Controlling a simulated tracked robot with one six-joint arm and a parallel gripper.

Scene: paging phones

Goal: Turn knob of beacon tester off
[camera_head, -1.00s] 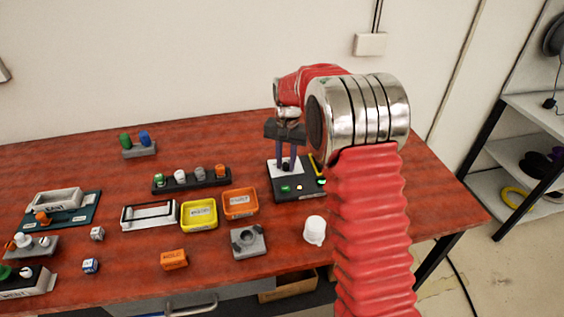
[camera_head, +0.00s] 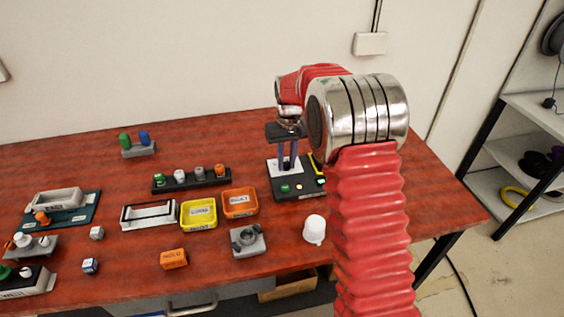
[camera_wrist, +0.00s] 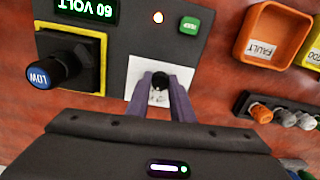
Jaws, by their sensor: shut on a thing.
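The beacon tester (camera_head: 309,192) is a dark box on the right part of the table, with a white plate (camera_wrist: 138,66) on its top. My gripper (camera_head: 287,168) points down at this plate.
A larger blue-capped knob (camera_wrist: 55,72) marked "LOW" sits on a yellow-framed panel close to my gripper. Orange (camera_head: 240,212) and yellow (camera_head: 199,225) bins and a rack of pegs (camera_head: 190,188) stand left of the tester. A white cup (camera_head: 314,230) stands in front.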

